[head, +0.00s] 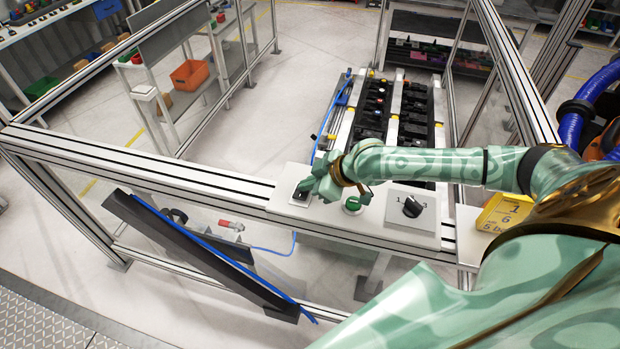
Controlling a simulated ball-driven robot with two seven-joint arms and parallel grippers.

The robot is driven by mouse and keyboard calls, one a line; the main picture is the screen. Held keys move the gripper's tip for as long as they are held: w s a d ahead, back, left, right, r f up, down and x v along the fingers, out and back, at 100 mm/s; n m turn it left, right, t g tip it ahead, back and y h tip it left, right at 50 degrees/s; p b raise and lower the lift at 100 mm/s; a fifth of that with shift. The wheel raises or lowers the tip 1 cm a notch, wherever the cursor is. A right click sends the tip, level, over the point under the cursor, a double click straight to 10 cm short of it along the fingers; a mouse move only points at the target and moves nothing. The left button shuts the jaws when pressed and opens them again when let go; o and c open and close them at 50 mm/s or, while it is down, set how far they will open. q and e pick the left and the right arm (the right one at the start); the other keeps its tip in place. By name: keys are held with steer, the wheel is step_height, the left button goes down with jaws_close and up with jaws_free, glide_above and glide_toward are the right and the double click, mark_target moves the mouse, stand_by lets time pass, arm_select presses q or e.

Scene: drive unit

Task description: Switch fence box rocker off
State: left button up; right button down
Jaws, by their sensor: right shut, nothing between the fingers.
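The fence box (366,222) is a light panel on the fence's top rail. It carries a dark rocker (300,197) at its left end, a green round button (352,204) in the middle and a black rotary knob (412,207) marked 1 and 3 at the right. My right arm comes in from the right. My right gripper (308,189) is shut and empty, with its fingertips at the rocker and partly covering it. I cannot tell whether they touch it or which way the rocker is tipped. My left gripper is not in view.
The aluminium fence rail (160,165) runs across the front. A dark sloping bar (195,250) with a blue hose hangs below it. A yellow sign (503,213) sits right of the box. Behind are a conveyor rack (395,110) and an orange bin (189,75).

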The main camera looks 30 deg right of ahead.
steer(key=shift+s+a+r, duration=0.15)
steer(key=shift+s+a, duration=0.1)
steer(key=shift+s, duration=0.15)
steer(key=shift+w, duration=0.15)
steer(key=shift+d+r+p, duration=0.1)
steer(key=shift+r+p, duration=0.3)
steer(key=shift+r, duration=0.05)
steer(key=r, duration=0.3)
steer(key=shift+w+d, duration=0.2)
steer(key=shift+d, duration=0.05)
steer(key=w+d+b+v, duration=0.1)
steer(key=v, duration=0.8)
steer(key=shift+d+r+b, duration=0.3)
steer(key=shift+d+b, duration=0.05)
steer(key=shift+d, duration=0.05)
steer(key=shift+s, duration=0.1)
